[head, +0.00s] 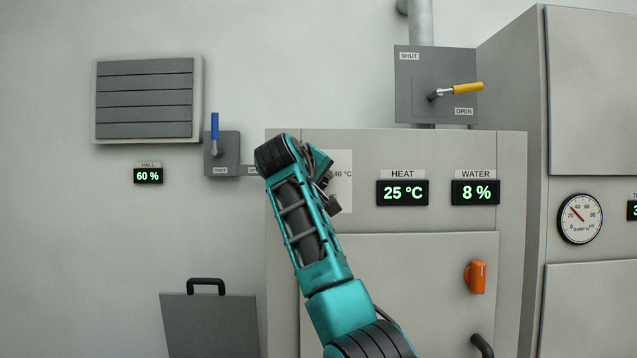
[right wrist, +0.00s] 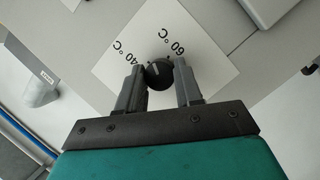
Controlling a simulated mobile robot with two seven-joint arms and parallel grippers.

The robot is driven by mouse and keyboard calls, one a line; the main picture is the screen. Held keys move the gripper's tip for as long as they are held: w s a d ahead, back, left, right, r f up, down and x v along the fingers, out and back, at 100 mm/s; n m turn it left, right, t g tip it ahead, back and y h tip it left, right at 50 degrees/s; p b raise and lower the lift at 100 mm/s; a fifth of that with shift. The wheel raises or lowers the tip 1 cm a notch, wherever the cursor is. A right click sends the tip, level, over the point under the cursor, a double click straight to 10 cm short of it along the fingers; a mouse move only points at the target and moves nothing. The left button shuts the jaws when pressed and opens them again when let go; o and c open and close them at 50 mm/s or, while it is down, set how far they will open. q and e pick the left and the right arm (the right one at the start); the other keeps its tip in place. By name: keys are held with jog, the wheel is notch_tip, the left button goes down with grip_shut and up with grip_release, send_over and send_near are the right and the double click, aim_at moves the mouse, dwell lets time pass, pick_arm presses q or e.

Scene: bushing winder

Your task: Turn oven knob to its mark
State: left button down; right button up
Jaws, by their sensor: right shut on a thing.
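The oven knob (right wrist: 158,75) is small, round and black, on a white plate (right wrist: 205,60) marked 40 °C and 60 °C. In the right wrist view my right gripper (right wrist: 159,78) is shut on the knob, one finger on each side. A pale mark shows near the knob's upper edge, between the two printed labels; its exact direction is hard to tell. In the head view my right gripper (head: 330,192) is in front of the plate (head: 344,165), and my arm hides the knob and most of the plate. My left gripper is not in view.
The oven front carries a HEAT display (head: 402,193) reading 25 °C, a WATER display (head: 475,193) reading 8 % and an orange knob (head: 476,277). A yellow lever (head: 460,90) is above; a blue lever (head: 214,128) is on the wall left of my arm.

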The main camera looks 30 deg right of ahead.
jog(key=m+t+y, duration=0.1)
jog(key=m+y, duration=0.1)
jog(key=m, duration=0.2)
jog(key=m+t+y, duration=0.1)
jog(key=m+y, duration=0.2)
jog(key=m, duration=0.2)
jog(key=m+t+y, duration=0.2)
jog(key=m+y, duration=0.1)
jog(key=m, duration=0.1)
jog(key=shift+s+d, duration=0.2)
jog(key=shift+d, duration=0.1)
jog(key=m+t+y, duration=0.1)
jog(key=m+t, duration=0.1)
jog(key=m, duration=0.2)
jog(key=shift+f+m, duration=0.1)
jog(key=shift+m, duration=0.2)
dwell(0.6)
jog(key=o, duration=1)
jog(key=shift+s, duration=0.15)
